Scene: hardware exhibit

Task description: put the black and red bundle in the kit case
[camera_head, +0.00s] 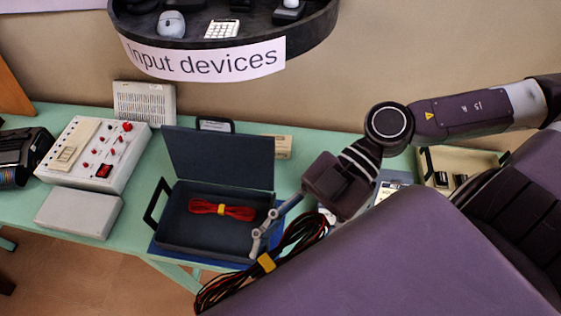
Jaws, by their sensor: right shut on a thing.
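The black and red bundle (296,238), a long coil of cable with a yellow tie, is at the right front corner of the case in the picture. My right gripper (262,243) is shut on it near the tie. My purple body hides part of the bundle's lower side. The kit case (208,246) is dark blue-grey and stands open on the table, its lid (220,155) raised at the back. A red cable bundle (222,210) with a yellow tie lies inside it. The case's front and left inside are bare. My left gripper is not in view.
A white control box (92,152) with red knobs and a grey box (79,213) stand left of the case on the green table (135,243). A beige tray (460,162) is behind my right arm. A round "Input devices" shelf (205,58) hangs above.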

